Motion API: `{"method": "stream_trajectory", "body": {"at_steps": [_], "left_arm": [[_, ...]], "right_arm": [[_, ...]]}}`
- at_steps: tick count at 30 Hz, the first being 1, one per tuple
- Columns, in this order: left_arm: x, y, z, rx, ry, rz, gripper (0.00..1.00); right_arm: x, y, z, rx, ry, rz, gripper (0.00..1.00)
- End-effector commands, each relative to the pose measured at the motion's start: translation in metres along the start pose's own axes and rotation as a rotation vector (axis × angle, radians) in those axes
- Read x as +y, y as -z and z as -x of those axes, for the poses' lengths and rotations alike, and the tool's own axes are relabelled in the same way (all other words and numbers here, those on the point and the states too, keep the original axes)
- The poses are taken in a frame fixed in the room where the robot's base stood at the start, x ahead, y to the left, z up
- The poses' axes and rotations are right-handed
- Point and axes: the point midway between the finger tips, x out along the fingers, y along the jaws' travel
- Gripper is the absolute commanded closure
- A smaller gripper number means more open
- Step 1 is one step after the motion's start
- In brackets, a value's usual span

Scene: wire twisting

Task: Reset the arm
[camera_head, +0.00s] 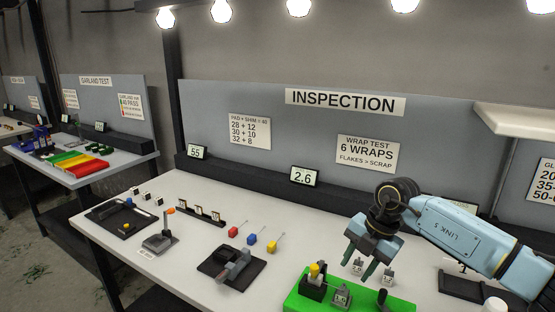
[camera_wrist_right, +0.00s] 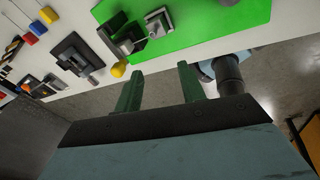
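My right arm (camera_head: 460,240) comes in from the right, with its joints bent above the inspection table. My right gripper (camera_head: 359,263) points down above the green mat (camera_head: 300,293), with its two green fingers apart. In the right wrist view the gripper (camera_wrist_right: 159,78) shows open, with nothing visible between its fingers. My left gripper and left arm are not in view.
Red, blue and yellow blocks (camera_head: 251,239) sit behind. The white table (camera_head: 190,272) has bare patches between things.

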Motion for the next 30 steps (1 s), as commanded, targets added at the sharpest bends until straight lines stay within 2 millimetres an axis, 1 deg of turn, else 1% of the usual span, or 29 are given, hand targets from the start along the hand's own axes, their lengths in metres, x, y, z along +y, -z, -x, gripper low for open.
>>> {"method": "stream_trajectory", "body": {"at_steps": [1,2,3,5,6,8,9,11,13,15,17,19,22,23,24,26,27,29,30], "left_arm": [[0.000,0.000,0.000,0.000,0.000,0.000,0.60],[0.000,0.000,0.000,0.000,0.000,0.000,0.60],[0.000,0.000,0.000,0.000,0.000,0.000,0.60],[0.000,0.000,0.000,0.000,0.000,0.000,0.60],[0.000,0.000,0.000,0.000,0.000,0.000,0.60],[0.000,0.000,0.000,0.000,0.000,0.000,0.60],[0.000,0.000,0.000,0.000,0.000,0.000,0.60],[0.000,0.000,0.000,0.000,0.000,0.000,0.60],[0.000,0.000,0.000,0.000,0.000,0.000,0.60],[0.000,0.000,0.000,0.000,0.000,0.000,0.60],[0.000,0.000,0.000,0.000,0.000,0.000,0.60],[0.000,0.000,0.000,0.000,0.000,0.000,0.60],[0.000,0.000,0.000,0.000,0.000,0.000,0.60],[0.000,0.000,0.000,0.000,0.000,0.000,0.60],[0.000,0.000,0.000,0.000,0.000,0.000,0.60],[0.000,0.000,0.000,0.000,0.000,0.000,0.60],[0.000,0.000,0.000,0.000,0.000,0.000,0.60],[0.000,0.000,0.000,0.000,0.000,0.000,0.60],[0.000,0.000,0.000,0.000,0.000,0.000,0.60]], "right_arm": [[0.016,0.030,-0.019,0.083,-0.096,0.056,0.60],[0.028,0.048,-0.027,0.134,-0.170,0.089,0.60],[0.044,0.074,-0.034,0.202,-0.276,0.123,0.60],[0.065,0.109,-0.038,0.297,-0.437,0.156,0.60],[0.077,0.130,-0.036,0.352,-0.546,0.163,0.60],[0.093,0.158,-0.028,0.427,-0.709,0.155,0.60],[0.102,0.173,-0.020,0.469,-0.817,0.135,0.60],[0.113,0.190,-0.005,0.521,-0.975,0.087,0.60],[0.120,0.200,0.014,0.563,-1.149,-0.002,0.60],[0.122,0.199,0.032,0.581,-1.308,-0.121,0.60],[0.119,0.193,0.045,0.578,-1.427,-0.246,0.60],[0.110,0.178,0.056,0.555,-1.542,-0.412,0.60],[0.086,0.151,0.059,0.486,-1.647,-0.683,0.60],[0.077,0.142,0.057,0.458,-1.663,-0.768,0.60],[0.062,0.131,0.053,0.417,-1.675,-0.886,0.60],[0.038,0.116,0.042,0.348,-1.667,-1.061,0.60],[0.020,0.107,0.033,0.299,-1.646,-1.177,0.60],[-0.010,0.098,0.015,0.221,-1.587,-1.347,0.60],[-0.031,0.095,0.002,0.170,-1.535,-1.454,0.60]]}}
